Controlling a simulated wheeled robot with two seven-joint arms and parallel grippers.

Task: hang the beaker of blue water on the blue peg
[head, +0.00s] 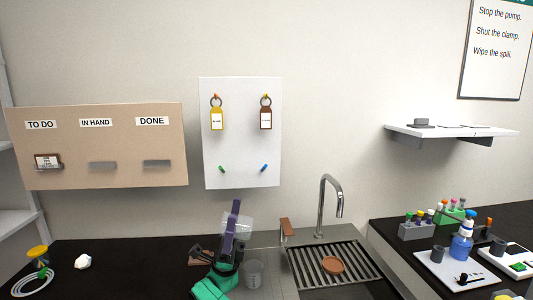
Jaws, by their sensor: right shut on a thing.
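The blue peg (264,167) is at the lower right of the white pegboard (243,135) on the wall, and nothing hangs on it. My right gripper (232,226) points up at the bottom centre, below the pegboard, with dark purple and black parts. It is shut on a clear, see-through container (244,221), partly hidden by the gripper. I cannot make out blue water in it. Another clear beaker (254,273) stands upright on the counter just right of my gripper. My left gripper is not in view.
A green peg (222,168) is bare beside the blue one. A yellow tag (216,119) and a brown tag (266,119) hang on the upper pegs. The faucet (338,200) and sink grate (315,262) are right of my gripper. The wall shelf (455,132) is farther right.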

